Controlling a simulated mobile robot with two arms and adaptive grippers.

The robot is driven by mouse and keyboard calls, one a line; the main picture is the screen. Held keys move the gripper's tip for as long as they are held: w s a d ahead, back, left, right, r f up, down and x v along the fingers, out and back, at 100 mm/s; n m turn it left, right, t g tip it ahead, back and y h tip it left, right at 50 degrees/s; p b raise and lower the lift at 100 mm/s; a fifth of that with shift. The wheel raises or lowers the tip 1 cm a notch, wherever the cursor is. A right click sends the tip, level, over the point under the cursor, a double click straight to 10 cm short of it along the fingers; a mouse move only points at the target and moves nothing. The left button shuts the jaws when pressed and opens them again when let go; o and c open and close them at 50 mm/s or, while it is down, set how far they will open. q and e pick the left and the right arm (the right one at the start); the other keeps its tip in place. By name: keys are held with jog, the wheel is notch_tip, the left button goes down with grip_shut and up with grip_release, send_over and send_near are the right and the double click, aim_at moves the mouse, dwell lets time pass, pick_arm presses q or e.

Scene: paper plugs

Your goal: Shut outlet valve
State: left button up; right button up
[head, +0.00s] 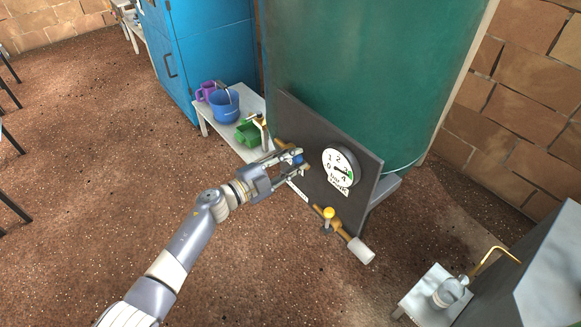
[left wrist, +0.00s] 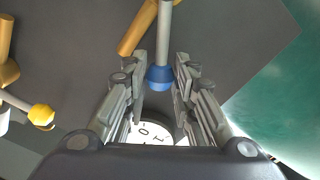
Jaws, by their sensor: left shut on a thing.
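My left gripper (head: 303,160) reaches the grey panel from the left and is shut on a blue knob (head: 297,159). In the left wrist view the blue knob (left wrist: 159,79) sits between the fingers, at the end of a grey stem (left wrist: 165,35). A brass pipe (head: 281,144) shows just behind the gripper. A second valve with a yellow knob (head: 328,213) sits on a brass pipe lower right, ending in a white cylinder (head: 361,251). Neither valve carries a readable outlet label. My right gripper is out of view.
A round pressure gauge (head: 341,166) is mounted on the grey panel (head: 369,190), before a large green tank (head: 370,70). A low white shelf (head: 226,133) holds a purple mug, a blue bucket and a green container. A small stand (head: 432,300) with a bottle is lower right.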

pick_arm(q)
jog(key=n+p, duration=0.1)
jog(key=w+a+r+n+p, duration=0.1)
jog(key=n+p, duration=0.1)
jog(key=shift+r, duration=0.3)
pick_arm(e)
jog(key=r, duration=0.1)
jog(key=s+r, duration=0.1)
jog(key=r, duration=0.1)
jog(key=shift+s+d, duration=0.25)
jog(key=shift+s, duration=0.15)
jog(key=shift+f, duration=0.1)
pick_arm(q)
jog(key=n+p, duration=0.1)
jog(key=w+a+r+n+p, duration=0.1)
jog(key=n, duration=0.1)
jog(key=shift+w+r, duration=0.15)
jog(key=shift+w, duration=0.15)
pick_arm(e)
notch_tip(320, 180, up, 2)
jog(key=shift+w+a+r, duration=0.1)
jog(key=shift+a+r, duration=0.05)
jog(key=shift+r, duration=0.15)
